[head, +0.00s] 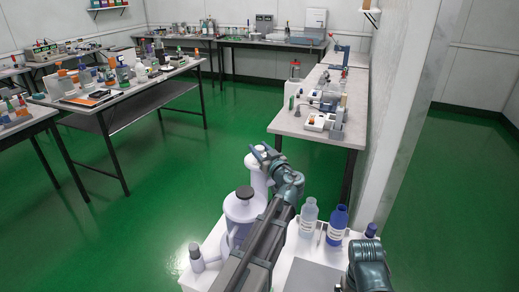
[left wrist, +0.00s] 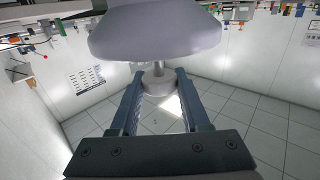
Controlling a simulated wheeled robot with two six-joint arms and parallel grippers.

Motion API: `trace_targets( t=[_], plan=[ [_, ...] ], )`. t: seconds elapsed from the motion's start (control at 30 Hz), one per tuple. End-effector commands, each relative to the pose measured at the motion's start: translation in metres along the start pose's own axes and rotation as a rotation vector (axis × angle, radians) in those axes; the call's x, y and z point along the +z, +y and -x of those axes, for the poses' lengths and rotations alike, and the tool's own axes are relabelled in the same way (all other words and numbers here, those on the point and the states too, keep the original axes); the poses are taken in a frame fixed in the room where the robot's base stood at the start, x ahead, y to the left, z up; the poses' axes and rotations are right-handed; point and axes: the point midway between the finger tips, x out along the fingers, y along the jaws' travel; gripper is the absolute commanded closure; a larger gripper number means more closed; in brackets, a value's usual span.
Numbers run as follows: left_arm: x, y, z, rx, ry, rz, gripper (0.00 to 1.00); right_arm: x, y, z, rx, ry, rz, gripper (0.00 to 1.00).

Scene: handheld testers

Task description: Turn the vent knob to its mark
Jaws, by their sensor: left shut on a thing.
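My left gripper (head: 262,153) is at the top of a pale lilac-white apparatus (head: 240,215) on the white bench in front of me. In the left wrist view, the gripper's two fingers (left wrist: 158,88) are shut on a small pale round knob (left wrist: 158,82). The knob sits on a short stem joined to a wide lilac body (left wrist: 155,36). In the head view the knob is hidden by the gripper, and I cannot make out a mark. Part of my right arm shows at the lower right, but its gripper does not.
A clear bottle (head: 308,216), a blue bottle (head: 337,225) and a small white capped bottle (head: 196,257) stand nearby. A side bench (head: 310,138) holds instruments. The green floor (head: 190,165) is open.

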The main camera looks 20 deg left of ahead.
Motion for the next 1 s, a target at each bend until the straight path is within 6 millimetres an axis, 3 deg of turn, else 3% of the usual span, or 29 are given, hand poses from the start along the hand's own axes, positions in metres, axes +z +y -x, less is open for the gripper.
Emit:
trace_targets(
  t=[1.0],
  plan=[
    [0.0003,0.0041,-0.0028,-0.846,-0.001,0.001,1.00,0.0000,0.0000,-0.0001,0.000,0.000,0.000,0.00]
  ],
)
